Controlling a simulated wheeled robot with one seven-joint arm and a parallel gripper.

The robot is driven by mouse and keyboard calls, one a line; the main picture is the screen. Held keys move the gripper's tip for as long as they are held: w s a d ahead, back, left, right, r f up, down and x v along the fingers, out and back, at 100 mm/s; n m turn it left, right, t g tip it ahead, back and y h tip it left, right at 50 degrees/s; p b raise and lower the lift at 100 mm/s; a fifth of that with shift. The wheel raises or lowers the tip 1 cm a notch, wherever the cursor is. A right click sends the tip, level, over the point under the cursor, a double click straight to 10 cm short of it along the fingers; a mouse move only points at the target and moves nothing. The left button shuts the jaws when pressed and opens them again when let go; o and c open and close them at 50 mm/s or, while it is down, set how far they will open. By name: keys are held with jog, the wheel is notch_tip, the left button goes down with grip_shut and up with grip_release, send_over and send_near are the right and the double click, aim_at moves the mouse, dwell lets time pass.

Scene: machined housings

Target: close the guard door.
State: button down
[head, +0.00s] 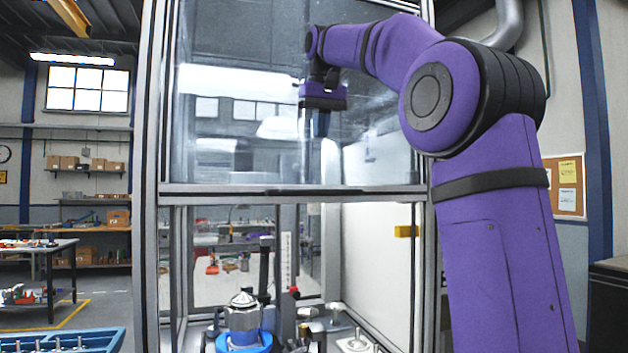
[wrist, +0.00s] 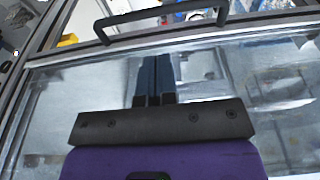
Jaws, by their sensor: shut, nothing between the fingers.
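The guard door (head: 250,150) is a clear panel in a metal frame, raised so that its bottom rail crosses the middle of the enclosure. The opening below it is uncovered. A dark handle (head: 315,191) runs along the bottom rail; in the wrist view the black bar handle (wrist: 160,21) lies beyond my fingertips. My gripper (head: 319,132) is shut and empty, pointing down in front of the clear panel, above the handle. In the wrist view its fingers (wrist: 155,62) are together over the clear panel (wrist: 70,110), apart from the handle. Whether they touch the panel I cannot tell.
Inside the enclosure, below the door, a metal part sits on a blue fixture (head: 246,340) among other fittings. A blue tray (head: 118,333) stands at the lower left, with a workbench (head: 60,246) behind it. Metal posts (head: 150,250) frame the enclosure.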

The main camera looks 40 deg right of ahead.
aim_at(318, 191)
jog(key=f, duration=0.3)
jog(key=w+f, duration=0.1)
jog(key=f, duration=0.3)
jog(key=w+f, duration=0.1)
jog(key=f, duration=0.3)
jog(key=shift+d+f, duration=0.1)
jog(key=shift+d, duration=0.25)
jog(key=shift+f, duration=0.15)
